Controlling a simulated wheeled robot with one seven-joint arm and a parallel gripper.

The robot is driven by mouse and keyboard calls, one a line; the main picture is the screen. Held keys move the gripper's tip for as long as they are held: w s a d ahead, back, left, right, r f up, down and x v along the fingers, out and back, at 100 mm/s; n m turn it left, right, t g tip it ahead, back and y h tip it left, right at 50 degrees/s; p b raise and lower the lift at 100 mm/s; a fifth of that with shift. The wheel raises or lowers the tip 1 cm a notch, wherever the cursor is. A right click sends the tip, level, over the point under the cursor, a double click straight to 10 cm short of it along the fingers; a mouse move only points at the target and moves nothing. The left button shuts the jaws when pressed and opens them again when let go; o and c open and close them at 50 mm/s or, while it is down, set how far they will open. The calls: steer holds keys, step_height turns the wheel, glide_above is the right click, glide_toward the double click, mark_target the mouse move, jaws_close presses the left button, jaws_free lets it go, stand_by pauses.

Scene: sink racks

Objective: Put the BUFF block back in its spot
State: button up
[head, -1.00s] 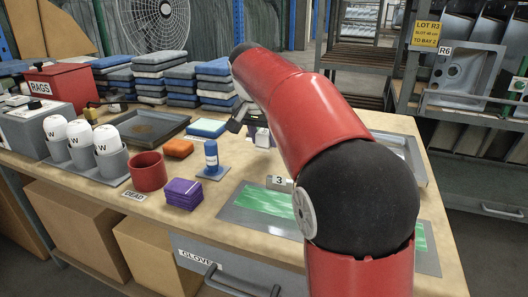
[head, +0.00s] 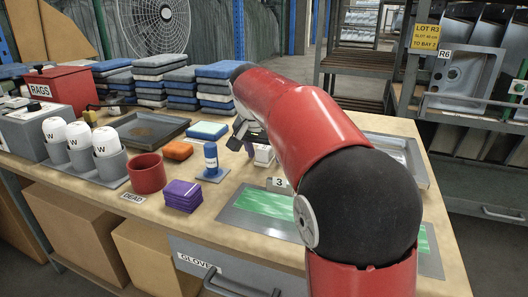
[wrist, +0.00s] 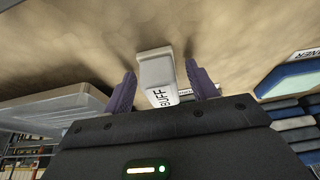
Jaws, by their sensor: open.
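The BUFF block is a small white block with black BUFF lettering (wrist: 158,75). In the head view the white block (head: 263,155) is on the bench, right of the blue bottle and behind the "3" tag. My gripper (wrist: 161,72) has purple fingers, one on each side of the block, with narrow gaps showing. It is open around the block. In the head view my gripper (head: 250,138) is at the block, partly hidden behind my red arm. Whether the block's base rests fully flat is hard to tell.
Purple pads (head: 182,196), an orange sponge (head: 178,150) and a red cup (head: 147,174) are farther left. A grey panel with green (head: 240,212) lies in front. A metal tray (head: 416,165) is at right.

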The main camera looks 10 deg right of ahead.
steer(key=p+v, duration=0.2)
steer(key=v, duration=1)
steer(key=shift+r, duration=0.2)
